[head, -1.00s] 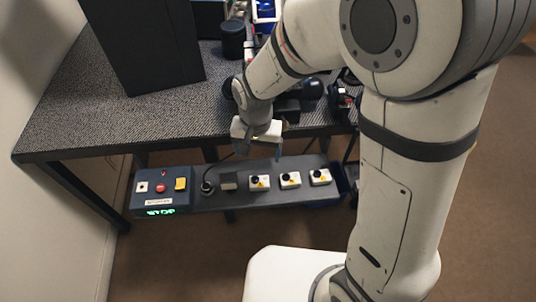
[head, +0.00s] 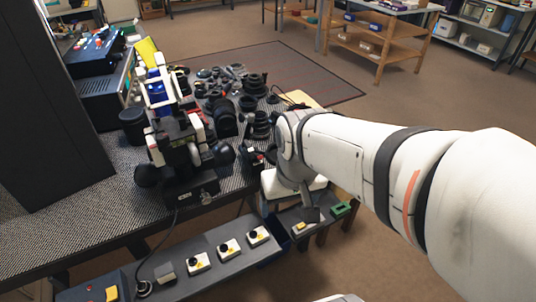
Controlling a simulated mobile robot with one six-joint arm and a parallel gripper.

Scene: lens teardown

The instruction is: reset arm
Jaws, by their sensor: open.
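My arm reaches in from the right in the head view. My gripper (head: 289,207) hangs with its fingers down just off the right edge of the dark speckled table (head: 130,195). Its pale body shows below the wrist, and the fingers are apart. I see nothing held between them. A low bench with green and yellow items is partly behind it.
Lens parts (head: 226,115) crowd the table, beside a black and white device (head: 175,140). A tall black panel (head: 50,110) stands at left. A control strip (head: 215,262) with several switch boxes runs along the table's front. Open floor lies beyond.

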